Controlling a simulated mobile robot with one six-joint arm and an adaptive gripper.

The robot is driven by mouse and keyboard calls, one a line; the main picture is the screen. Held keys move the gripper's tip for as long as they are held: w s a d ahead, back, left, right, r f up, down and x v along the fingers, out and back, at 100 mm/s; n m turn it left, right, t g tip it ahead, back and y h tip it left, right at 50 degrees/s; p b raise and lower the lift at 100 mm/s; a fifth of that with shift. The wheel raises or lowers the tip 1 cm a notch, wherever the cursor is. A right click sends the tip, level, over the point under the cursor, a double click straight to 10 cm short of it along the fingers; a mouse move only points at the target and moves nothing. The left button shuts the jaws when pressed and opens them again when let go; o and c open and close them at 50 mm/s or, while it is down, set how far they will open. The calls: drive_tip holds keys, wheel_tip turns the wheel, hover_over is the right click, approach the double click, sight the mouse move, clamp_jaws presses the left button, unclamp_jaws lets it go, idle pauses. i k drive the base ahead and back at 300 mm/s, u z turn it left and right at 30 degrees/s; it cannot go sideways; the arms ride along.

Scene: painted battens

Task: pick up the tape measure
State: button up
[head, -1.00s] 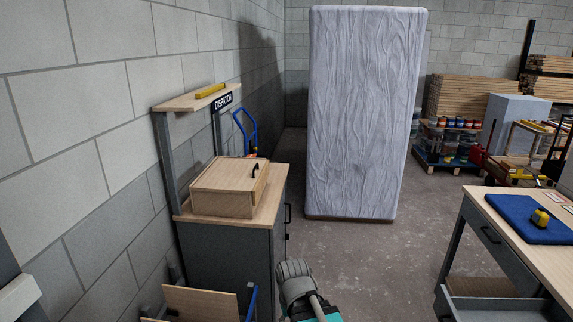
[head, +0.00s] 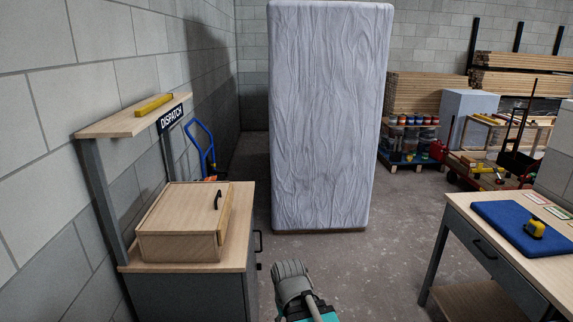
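A small yellow tape measure (head: 535,229) with a dark part sits on a blue mat (head: 492,213). The mat lies on the wooden top of a workbench (head: 552,268) at the right edge of the head view. My arm shows at the bottom middle, below and well to the left of the bench. My gripper's fingers cannot be made out, and nothing shows at the tape measure.
A dispatch desk (head: 241,229) with a wooden box (head: 182,227) and a shelf holding a yellow bar (head: 153,105) stands at left. A tall wrapped block (head: 328,120) stands ahead. Concrete floor (head: 385,258) is clear between desk and bench. Carts and stacked boards stand behind.

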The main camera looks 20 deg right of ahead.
sight(535, 229)
drive_tip(key=z, duration=0.2)
drive_tip(key=i, duration=0.75)
drive_tip(key=z, duration=0.7)
drive_tip(key=i, duration=0.5)
drive_tip(key=z, duration=0.8)
drive_tip(key=i, duration=0.6)
drive_tip(key=z, duration=0.6)
drive_tip(key=i, duration=0.85)
drive_tip(key=u, duration=0.05)
drive_tip(key=k, duration=0.5)
